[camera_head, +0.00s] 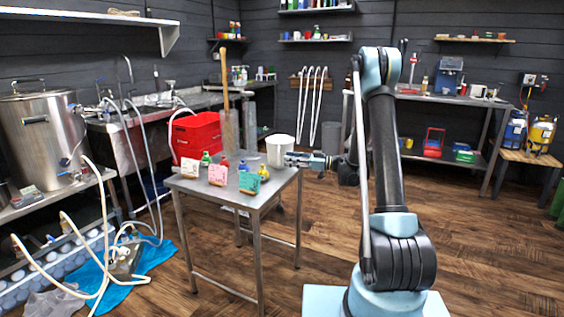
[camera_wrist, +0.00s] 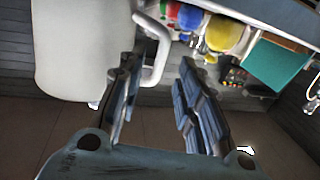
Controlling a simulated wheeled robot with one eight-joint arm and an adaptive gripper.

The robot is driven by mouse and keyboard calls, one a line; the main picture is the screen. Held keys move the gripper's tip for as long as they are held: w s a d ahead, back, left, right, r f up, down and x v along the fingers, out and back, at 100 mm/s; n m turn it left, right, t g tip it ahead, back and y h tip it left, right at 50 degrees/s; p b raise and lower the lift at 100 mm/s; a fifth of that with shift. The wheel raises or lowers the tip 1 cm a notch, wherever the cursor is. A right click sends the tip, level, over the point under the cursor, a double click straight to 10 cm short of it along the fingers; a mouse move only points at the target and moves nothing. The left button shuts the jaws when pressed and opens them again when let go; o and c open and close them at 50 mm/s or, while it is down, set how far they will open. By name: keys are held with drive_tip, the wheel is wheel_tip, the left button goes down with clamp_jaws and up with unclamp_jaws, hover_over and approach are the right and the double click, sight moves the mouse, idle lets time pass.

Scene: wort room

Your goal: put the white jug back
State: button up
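The white jug (camera_head: 279,151) stands upright at the back right of the small metal table (camera_head: 246,188). It fills the upper left of the wrist view (camera_wrist: 80,45), with its handle (camera_wrist: 160,45) on the side facing my gripper. My gripper (camera_head: 297,159) is at the jug's right side, reaching in low over the table edge. In the wrist view its two fingers (camera_wrist: 159,75) are apart. The lower part of the handle shows in the gap between them, nearer the left finger. I cannot tell whether that finger touches it.
Small bottles with red, blue, yellow and green parts, and cards including a teal one (camera_head: 249,183), stand left of the gripper on the table. A red crate (camera_head: 196,136) is behind. A wall shelf (camera_head: 475,40) and back bench (camera_head: 440,97) lie right. Floor on the right is clear.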

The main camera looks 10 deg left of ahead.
drive_tip(key=shift+d, duration=2.75)
drive_tip(key=s+d+r+m+h, duration=0.3)
drive_tip(key=s+m+h, duration=0.1)
drive_tip(key=s, duration=0.6)
drive_tip(key=s+d+r+m+h, duration=0.2)
drive_tip(key=s+m+h, duration=0.2)
drive_tip(key=s, duration=0.6)
drive_tip(key=s+d+f+m+h, duration=0.2)
drive_tip(key=s+d, duration=0.3)
drive_tip(key=s, duration=0.3)
drive_tip(key=s+d+f+m+h, duration=0.3)
drive_tip(key=s+d, duration=0.3)
drive_tip(key=s, duration=0.2)
drive_tip(key=s+d+f+m+h, duration=0.3)
drive_tip(key=s+d, duration=0.3)
drive_tip(key=s, duration=0.2)
drive_tip(key=shift+s+d+h, duration=0.15)
drive_tip(key=shift+d+h, duration=0.1)
drive_tip(key=shift+h, duration=0.65)
drive_tip(key=shift+w+f, duration=0.25)
drive_tip(key=shift+w, duration=0.2)
